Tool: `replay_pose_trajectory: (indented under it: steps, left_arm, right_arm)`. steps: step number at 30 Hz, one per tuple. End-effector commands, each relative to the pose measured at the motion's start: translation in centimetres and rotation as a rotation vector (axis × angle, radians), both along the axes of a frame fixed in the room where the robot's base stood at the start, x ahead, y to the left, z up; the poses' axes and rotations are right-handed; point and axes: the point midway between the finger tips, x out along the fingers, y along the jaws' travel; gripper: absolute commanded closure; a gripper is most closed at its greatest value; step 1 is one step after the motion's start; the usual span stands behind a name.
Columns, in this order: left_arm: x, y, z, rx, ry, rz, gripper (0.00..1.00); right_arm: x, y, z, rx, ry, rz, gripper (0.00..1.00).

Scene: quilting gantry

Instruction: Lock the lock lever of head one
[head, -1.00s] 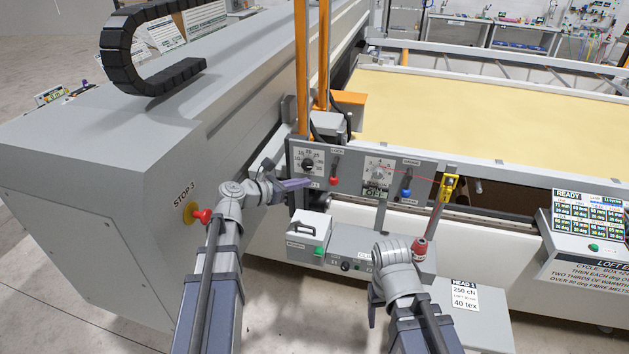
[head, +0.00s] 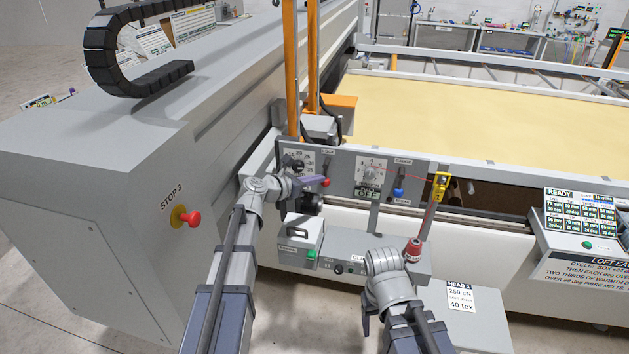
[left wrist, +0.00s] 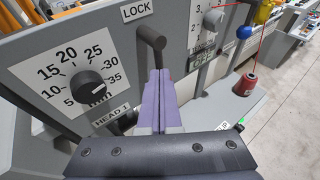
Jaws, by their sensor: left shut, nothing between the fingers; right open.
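The lock lever (left wrist: 152,38), a dark grey rod, sticks out below the LOCK label (left wrist: 137,10) on head one's grey panel. In the head view a red knob (head: 326,182) shows below the LOCK label. My left gripper (head: 322,181) is shut, its purple fingers pointing right across the panel, with the tips at the knob. In the left wrist view the shut fingers (left wrist: 160,72) overlap the lever's lower end and hide the knob; I cannot tell whether they touch. My right arm's wrist (head: 386,275) is low in front of the panel; its fingers do not show.
A dial (left wrist: 90,85) marked in numbers sits left of the lever. A blue-knobbed lever (head: 399,192) is to its right. A red thread cone (head: 413,250) and yellow guide (head: 440,184) stand further right. A red stop button (head: 190,219) is on the left housing.

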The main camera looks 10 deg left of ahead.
Motion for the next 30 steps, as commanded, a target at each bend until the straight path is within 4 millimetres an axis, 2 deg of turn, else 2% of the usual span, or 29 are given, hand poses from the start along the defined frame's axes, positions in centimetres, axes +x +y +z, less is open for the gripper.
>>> replay_pose_trajectory:
  steps: [30]
  left_arm:
    - [0.0, -0.6, -0.5, -0.176, 0.006, 0.0, 1.0]
  right_arm:
    - [0.0, 0.0, -2.7, 0.0, -0.001, -0.003, 0.34]
